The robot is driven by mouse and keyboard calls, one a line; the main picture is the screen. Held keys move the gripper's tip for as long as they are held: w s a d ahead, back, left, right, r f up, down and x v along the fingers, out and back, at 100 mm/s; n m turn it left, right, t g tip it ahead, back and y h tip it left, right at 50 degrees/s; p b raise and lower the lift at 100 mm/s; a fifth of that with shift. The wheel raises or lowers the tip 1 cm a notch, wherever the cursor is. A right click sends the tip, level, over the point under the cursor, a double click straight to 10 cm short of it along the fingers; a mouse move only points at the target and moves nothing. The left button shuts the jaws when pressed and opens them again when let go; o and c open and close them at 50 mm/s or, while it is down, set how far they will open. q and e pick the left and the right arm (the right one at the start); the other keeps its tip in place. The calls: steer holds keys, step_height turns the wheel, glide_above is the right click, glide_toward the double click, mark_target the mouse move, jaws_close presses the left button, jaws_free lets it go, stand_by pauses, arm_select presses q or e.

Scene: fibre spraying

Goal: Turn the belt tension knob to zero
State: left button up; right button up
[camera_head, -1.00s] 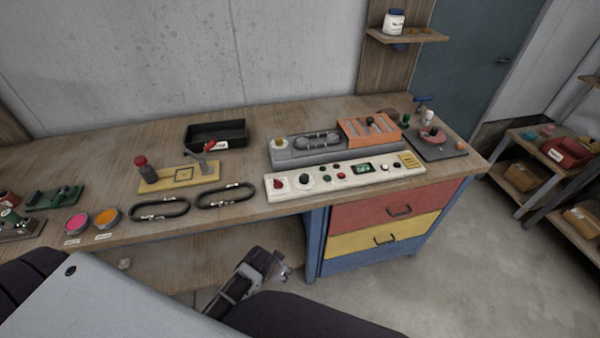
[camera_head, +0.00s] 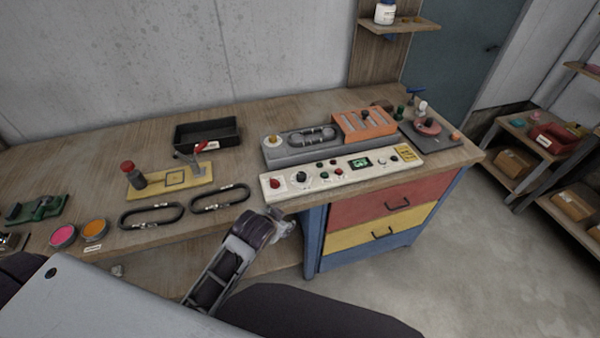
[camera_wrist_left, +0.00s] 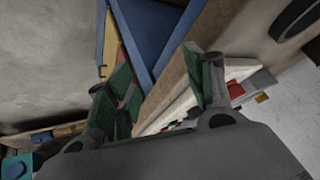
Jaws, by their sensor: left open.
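The cream control panel (camera_head: 340,171) lies along the front of the workbench. It carries a red knob (camera_head: 275,184) at its left end, a black knob (camera_head: 299,177) beside it, small buttons, a green display (camera_head: 361,162) and further controls at the right. I cannot read which one is belt tension. My left gripper (camera_head: 284,223) is just in front of the bench edge, below the panel's left part and apart from the knobs. In the left wrist view its green-padded fingers (camera_wrist_left: 166,85) are spread and empty, with the red knob (camera_wrist_left: 237,89) beyond the right finger. My right gripper is out of view.
Behind the panel stand a grey belt fixture (camera_head: 315,137) and an orange block (camera_head: 363,124). Two black belt loops (camera_head: 151,216) lie left of the panel. Coloured drawers (camera_head: 385,205) are under the bench. The bench's front edge is close to the gripper.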

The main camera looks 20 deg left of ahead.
arm_select(q)
steer(key=w+d+r+m+t+h, duration=0.3)
steer(key=w+d+r+m+t, duration=0.2)
steer(key=w+d+r, duration=0.45)
steer(key=w+d+r+m+t+h, duration=0.3)
steer(key=w+d+r+m+t, duration=0.3)
steer(key=r, duration=0.7)
steer(key=s+d+r+m+g+h, duration=0.35)
steer(key=d+m+g+h, duration=0.45)
steer(key=m, duration=0.6)
steer(key=s+d+r+m+g+h, duration=0.35)
steer(key=d+m+g+h, duration=0.25)
steer(key=d+m, duration=0.55)
steer(key=w+a+f+m+g+y, duration=0.2)
steer(key=a+f+m+g+y, duration=0.4)
steer(key=a+f+m+y, duration=0.5)
steer(key=w+a+m+y, duration=0.1)
steer(key=w+a+y, duration=0.2)
steer(key=a, duration=0.8)
steer(key=w+a+f+m+t+y, duration=0.1)
steer(key=w+a+y, duration=0.3)
steer(key=a, duration=0.7)
steer(key=shift+w+a+y, duration=0.2)
steer(key=shift+w+y, duration=0.05)
steer(key=shift+y, duration=0.65)
